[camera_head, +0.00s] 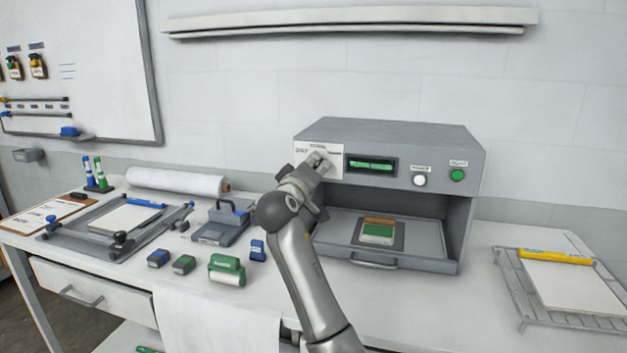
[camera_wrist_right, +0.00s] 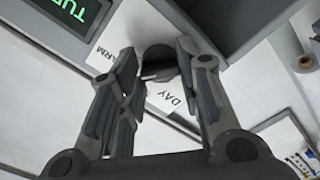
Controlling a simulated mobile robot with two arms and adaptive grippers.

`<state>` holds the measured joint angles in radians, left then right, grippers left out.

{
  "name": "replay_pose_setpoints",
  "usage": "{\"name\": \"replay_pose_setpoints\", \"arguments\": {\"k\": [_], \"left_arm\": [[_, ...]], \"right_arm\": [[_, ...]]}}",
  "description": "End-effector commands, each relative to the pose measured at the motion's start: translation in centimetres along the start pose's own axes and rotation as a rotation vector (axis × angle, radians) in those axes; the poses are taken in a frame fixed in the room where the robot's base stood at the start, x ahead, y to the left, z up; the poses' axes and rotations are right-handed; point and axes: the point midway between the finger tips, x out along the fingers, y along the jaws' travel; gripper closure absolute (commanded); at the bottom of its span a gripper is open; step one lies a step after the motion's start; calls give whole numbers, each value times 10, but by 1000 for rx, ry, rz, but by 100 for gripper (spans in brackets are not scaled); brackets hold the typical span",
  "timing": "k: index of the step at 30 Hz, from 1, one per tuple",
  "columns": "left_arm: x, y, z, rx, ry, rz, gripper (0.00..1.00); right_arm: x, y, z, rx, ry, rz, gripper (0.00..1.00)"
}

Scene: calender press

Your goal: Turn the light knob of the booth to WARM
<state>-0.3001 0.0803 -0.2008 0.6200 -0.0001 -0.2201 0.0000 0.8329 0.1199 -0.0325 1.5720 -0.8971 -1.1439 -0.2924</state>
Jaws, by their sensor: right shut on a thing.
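The booth (camera_head: 400,140) is a grey box on the table against the wall, with a lit green display and a white label plate (camera_head: 303,151) at its upper left. My right gripper (camera_head: 318,163) reaches up to that plate and covers most of it. In the right wrist view, the dark round light knob (camera_wrist_right: 158,58) sits between my two fingers, which are shut on it. The word DAY and part of WARM are readable on the plate around it. I cannot tell which word the knob points to. My left gripper is out of view.
A white button (camera_head: 419,180) and a green button (camera_head: 457,175) are right of the display. A sample on a dark plate (camera_head: 398,245) lies inside the booth. A wire rack (camera_head: 520,275) stands at right; small stamps and a green roller (camera_head: 226,268) lie left of my arm.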

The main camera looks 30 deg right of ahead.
Motion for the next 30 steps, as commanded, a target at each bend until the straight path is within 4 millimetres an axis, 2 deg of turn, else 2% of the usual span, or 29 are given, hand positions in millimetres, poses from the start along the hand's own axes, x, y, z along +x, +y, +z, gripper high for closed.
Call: {"name": "replay_pose_setpoints", "arguments": {"k": [1, 3, 13, 30], "left_arm": [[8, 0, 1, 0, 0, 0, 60], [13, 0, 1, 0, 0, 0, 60], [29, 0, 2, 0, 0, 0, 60], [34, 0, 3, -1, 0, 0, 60]], "right_arm": [[0, -6, 3, 42, -3, -6, 92], [0, -5, 3, 101, -3, -4, 92], [0, -5, 2, 316, -5, -5, 92], [0, -3, 1, 412, -5, -4, 92]]}}
